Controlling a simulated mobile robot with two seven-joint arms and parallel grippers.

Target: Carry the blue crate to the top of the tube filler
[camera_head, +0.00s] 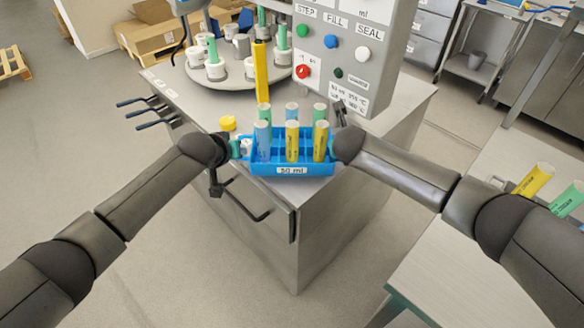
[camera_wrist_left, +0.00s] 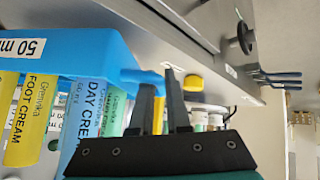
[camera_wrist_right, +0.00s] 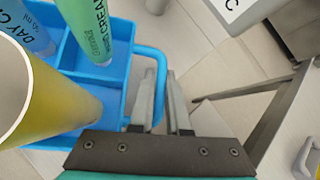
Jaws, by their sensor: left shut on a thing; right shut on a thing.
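The blue crate (camera_head: 262,169) with a "50 ml" label holds several upright blue, yellow and green cream tubes. It is level at the front part of the tube filler's steel top (camera_head: 215,105); I cannot tell whether it touches it. My left gripper (camera_head: 238,148) is shut on the crate's left handle, which shows in the left wrist view (camera_wrist_left: 143,76). My right gripper (camera_head: 340,143) is shut on the right handle, a blue loop in the right wrist view (camera_wrist_right: 158,68). The gripper fingers are partly hidden in the head view.
Behind the crate stand a yellow post (camera_head: 261,72), a turntable (camera_head: 225,82) with tubes in white holders, and a control panel (camera_head: 345,50). A small yellow-capped item (camera_head: 228,123) is close behind the crate's left side. A table (camera_head: 470,250) with tubes stands right.

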